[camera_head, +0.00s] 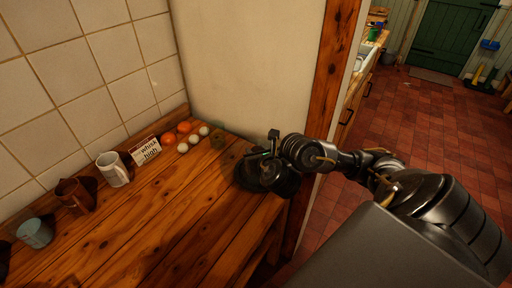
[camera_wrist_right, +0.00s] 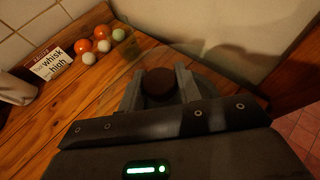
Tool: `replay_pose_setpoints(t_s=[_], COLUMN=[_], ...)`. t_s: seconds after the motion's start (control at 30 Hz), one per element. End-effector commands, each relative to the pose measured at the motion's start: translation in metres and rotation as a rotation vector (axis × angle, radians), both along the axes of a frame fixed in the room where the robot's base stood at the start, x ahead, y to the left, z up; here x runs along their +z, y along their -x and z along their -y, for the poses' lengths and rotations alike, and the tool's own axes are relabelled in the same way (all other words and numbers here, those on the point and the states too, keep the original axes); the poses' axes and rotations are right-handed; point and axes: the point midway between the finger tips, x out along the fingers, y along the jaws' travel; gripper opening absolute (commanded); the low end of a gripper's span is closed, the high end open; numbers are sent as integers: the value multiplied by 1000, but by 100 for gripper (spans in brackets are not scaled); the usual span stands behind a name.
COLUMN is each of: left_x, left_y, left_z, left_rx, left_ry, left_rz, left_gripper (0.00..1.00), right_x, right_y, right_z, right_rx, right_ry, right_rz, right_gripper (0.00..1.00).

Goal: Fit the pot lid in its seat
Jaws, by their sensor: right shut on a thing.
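The pot lid (camera_wrist_right: 212,84) is a clear, see-through disc with a dark brown round knob (camera_wrist_right: 159,84). My right gripper (camera_wrist_right: 160,88) is shut on this knob, one finger on each side. In the head view my right gripper (camera_head: 273,157) is over a dark, round pot-like shape (camera_head: 250,177) at the right end of the wooden counter. The gripper and shadow hide much of this shape. I cannot tell whether the lid touches its seat or hangs just above it. My left gripper is not in view.
Several orange and pale balls (camera_head: 183,127) lie by a lettered sign (camera_head: 146,151). A plaster wall (camera_head: 245,65) and wooden post (camera_head: 328,90) are close behind. The counter's middle is clear.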

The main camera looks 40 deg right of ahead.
Motion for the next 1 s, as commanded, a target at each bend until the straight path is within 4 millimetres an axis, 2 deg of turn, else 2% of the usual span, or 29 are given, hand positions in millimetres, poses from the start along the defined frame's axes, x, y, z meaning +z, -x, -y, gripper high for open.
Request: replay_pose_setpoints(t_s=[0.03, 0.13, 0.2, 0.3, 0.5, 0.73, 1.0], left_x=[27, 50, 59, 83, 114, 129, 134], left_y=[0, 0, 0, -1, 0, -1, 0], left_z=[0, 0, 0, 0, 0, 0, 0], left_rx=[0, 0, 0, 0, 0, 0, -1], left_ry=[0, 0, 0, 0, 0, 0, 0], left_rz=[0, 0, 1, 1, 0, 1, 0], left_gripper=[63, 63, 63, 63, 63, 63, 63], right_x=[26, 52, 57, 66, 74, 77, 77], right_y=[9, 28, 47, 57, 81, 95, 101], right_z=[-6, -18, -31, -37, -52, -62, -64], right_rx=[2, 0, 5, 0, 2, 2, -1], right_ry=[-4, -5, -5, 2, -1, -5, -1], right_rz=[1, 0, -1, -4, -2, 1, 3], right_gripper=[0, 0, 0, 0, 0, 0, 0])
